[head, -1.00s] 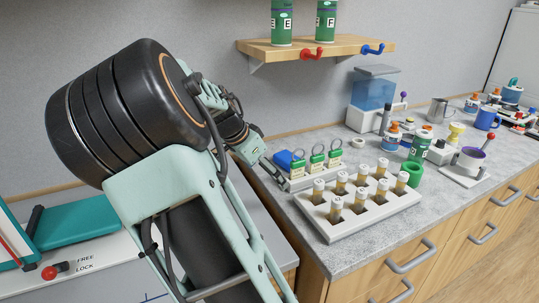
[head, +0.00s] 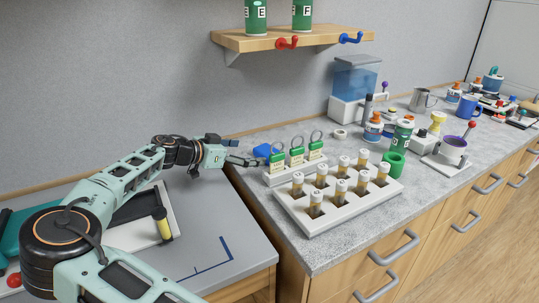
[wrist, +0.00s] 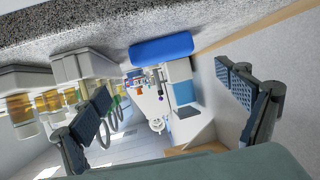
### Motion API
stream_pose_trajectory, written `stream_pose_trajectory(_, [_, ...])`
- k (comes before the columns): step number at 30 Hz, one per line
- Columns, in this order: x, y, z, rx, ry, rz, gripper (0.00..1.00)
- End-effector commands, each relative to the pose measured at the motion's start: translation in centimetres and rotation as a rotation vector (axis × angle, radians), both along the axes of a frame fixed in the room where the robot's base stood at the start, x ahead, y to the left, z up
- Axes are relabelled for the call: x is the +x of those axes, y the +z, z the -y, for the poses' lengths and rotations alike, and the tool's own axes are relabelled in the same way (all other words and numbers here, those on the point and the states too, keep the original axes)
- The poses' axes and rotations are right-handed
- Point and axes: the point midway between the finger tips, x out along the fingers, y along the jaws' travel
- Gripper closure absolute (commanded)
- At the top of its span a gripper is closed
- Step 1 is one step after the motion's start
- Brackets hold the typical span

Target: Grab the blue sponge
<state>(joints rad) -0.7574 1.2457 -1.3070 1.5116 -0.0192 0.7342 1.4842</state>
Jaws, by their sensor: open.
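The blue sponge (head: 262,150) lies on the grey counter near its left end, behind and left of the green padlocks; part of it is hidden in the head view. In the wrist view the sponge (wrist: 161,47) is a rounded blue block against the speckled counter, which appears at the top of the picture. My gripper (head: 248,153) is low at the counter's left end, pointing right toward the sponge. In the wrist view my gripper (wrist: 172,103) has its fingers wide apart and nothing between the pads. The sponge shows ahead, between the two fingers' lines, apart from them.
Several green padlocks (head: 297,156) stand on a white stand close by the sponge. A white rack (head: 310,222) of vials sits in front of them. A wooden shelf (head: 280,41) with hooks hangs above. The wall (head: 110,90) runs close behind my gripper.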

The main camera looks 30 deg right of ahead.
Motion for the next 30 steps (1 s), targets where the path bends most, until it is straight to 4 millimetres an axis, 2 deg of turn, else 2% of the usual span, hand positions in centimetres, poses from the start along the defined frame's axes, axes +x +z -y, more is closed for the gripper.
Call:
stream_pose_trajectory(3, [0.2,-0.8,1.8,0.001,-0.002,-0.002,0.07])
stream_pose_trajectory(11, [0.7,-1.5,3.7,0.001,-0.001,-0.002,0.07])
stream_pose_trajectory(19, [1.6,-2.9,7.0,0.002,-0.002,-0.003,0.07])
stream_pose_trajectory(28, [1.8,-3.1,7.5,0.002,0.001,-0.002,0.07])
stream_pose_trajectory(30, [1.8,-3.1,7.4,0.002,0.001,-0.002,0.14])
